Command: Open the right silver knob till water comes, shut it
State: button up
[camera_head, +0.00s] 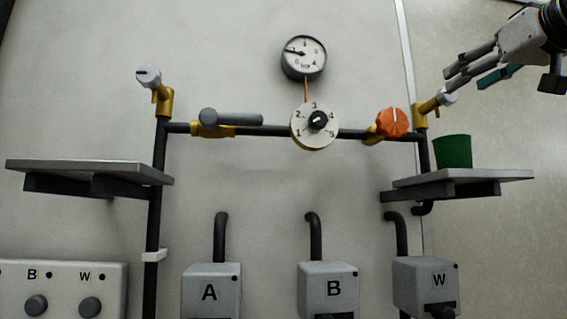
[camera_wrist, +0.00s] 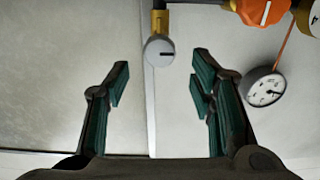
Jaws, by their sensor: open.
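The right silver knob (camera_head: 446,98) sits on a brass valve (camera_head: 420,115) at the right end of the dark pipe. In the wrist view the silver knob (camera_wrist: 159,51) shows face on, with a dark line on its face, beyond my fingertips and between their lines. My gripper (camera_head: 461,75) is at the upper right in the head view, its fingers reaching left towards the knob, apart from it. In the wrist view my gripper (camera_wrist: 161,72) is open and empty. A green cup (camera_head: 453,151) stands on the right shelf below the knob. No water shows.
An orange knob (camera_head: 393,122) is close left of the right valve. A numbered dial (camera_head: 314,126), a gauge (camera_head: 303,57), a grey lever (camera_head: 232,118) and a left silver knob (camera_head: 148,76) lie farther left. The right shelf (camera_head: 515,175) juts out below.

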aim_at(449, 104)
jog(key=w+p, duration=0.1)
jog(key=w, duration=0.6)
jog(key=shift+a, duration=0.1)
jog(key=shift+c, duration=0.5)
jog(key=c, duration=1)
